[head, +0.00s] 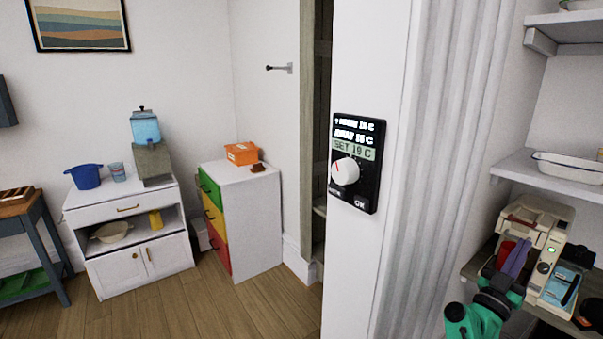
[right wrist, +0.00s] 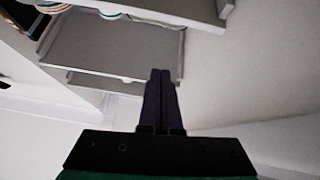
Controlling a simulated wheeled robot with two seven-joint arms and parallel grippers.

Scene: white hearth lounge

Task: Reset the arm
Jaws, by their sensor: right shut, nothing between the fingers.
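My right arm comes in at the lower right of the head view, with a green link and a dark wrist. My right gripper (head: 519,247) points up in front of the shelf niche, and its fingers overlap the white appliance in the picture. In the right wrist view the two dark fingers of the right gripper (right wrist: 161,72) lie together with nothing between them. Grey shelf boards (right wrist: 110,45) show beyond the fingers there. Whether the gripper touches anything is not clear. My left arm and gripper are not in view.
A white appliance (head: 541,222) stands on the niche's lower shelf, with a white dish (head: 570,168) on the shelf above. A black thermostat (head: 357,163) reading "SET 19 C" is on the wall left of the niche. A white cabinet (head: 150,256) and drawer unit (head: 252,228) stand farther left. Wood floor is clear before them.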

